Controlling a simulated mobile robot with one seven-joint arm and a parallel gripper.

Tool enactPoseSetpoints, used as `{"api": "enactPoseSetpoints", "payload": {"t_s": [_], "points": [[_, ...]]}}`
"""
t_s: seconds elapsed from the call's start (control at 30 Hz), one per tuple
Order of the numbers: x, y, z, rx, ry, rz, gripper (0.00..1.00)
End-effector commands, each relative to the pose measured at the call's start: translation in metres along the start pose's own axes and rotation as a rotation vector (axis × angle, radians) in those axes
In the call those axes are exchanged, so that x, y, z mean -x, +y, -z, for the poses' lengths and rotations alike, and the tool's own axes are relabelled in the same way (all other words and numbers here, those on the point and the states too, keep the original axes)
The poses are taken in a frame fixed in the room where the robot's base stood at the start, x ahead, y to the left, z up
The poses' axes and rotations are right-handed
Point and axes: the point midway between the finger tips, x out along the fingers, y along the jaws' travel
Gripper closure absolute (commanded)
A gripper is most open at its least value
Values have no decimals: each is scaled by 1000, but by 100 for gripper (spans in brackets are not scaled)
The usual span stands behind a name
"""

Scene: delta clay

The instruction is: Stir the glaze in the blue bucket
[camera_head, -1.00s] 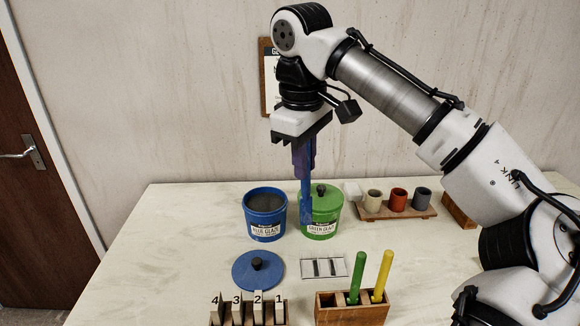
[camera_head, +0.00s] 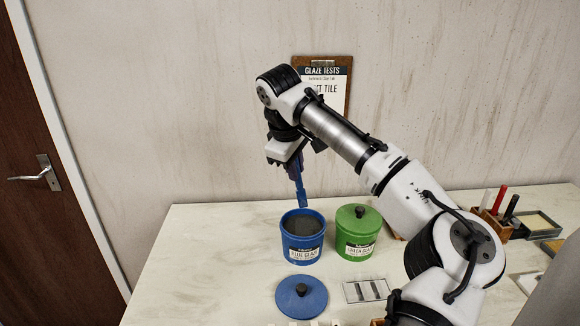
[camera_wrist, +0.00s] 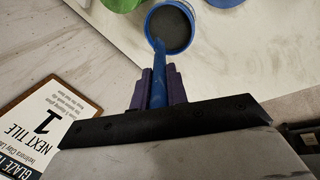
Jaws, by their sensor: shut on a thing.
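The blue bucket (camera_head: 303,254) stands open on the table, with dark grey glaze (camera_head: 302,225) inside. It also shows in the wrist view (camera_wrist: 150,25). My gripper (camera_head: 297,172) is above its back rim, its purple fingers shut on a blue stirring stick (camera_head: 301,196). The stick (camera_wrist: 158,75) points down, slightly tilted. Its lower end is near the bucket's rim and looks clear of the glaze; its exact height is hard to tell. The blue lid (camera_head: 301,303) lies on the table in front of the bucket.
A lidded green bucket (camera_head: 357,244) stands close to the right of the blue one. A tile plate (camera_head: 366,290) lies in front of it. A clipboard (camera_head: 340,100) hangs on the wall behind. The table (camera_head: 185,260) is clear to the left.

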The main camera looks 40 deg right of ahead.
Motion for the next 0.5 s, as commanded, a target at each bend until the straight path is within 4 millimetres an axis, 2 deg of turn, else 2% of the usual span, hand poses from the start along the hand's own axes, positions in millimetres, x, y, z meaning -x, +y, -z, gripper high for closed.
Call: {"api": "enactPoseSetpoints", "payload": {"t_s": [0.5], "points": [[-24,-40,-4,2,-2,-1,100]]}}
